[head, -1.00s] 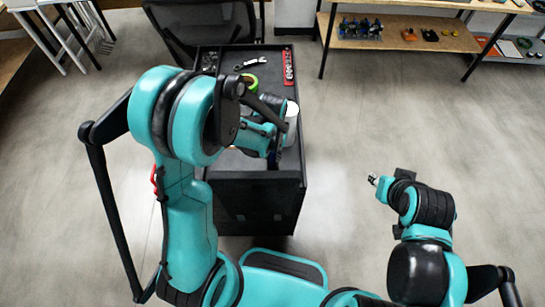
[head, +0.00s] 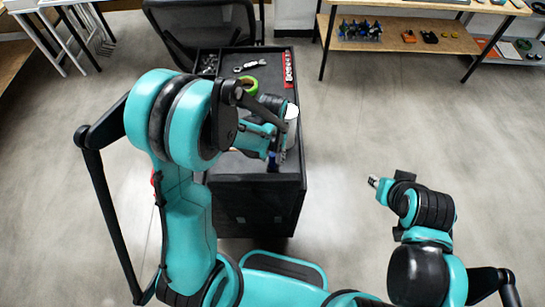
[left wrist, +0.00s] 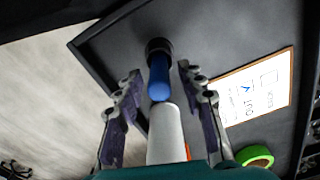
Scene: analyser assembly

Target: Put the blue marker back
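The blue marker (left wrist: 160,80) shows in the left wrist view with its far end at a round black piece (left wrist: 158,46); whether that is a holder or its cap I cannot tell. A white cylinder (left wrist: 165,135) lies in line with it, nearer the camera. My left gripper (left wrist: 160,72) has its fingers on both sides of the blue part, with a visible gap on each side. In the head view the left gripper (head: 272,148) is over the front of the black cart, and blue shows under it. My right gripper (head: 374,181) is small, off to the right over the floor.
The black cart top (head: 222,165) has a raised rim. A white cylinder (head: 291,112) stands beside my left arm. A lettered white board (left wrist: 255,88) lies on the cart.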

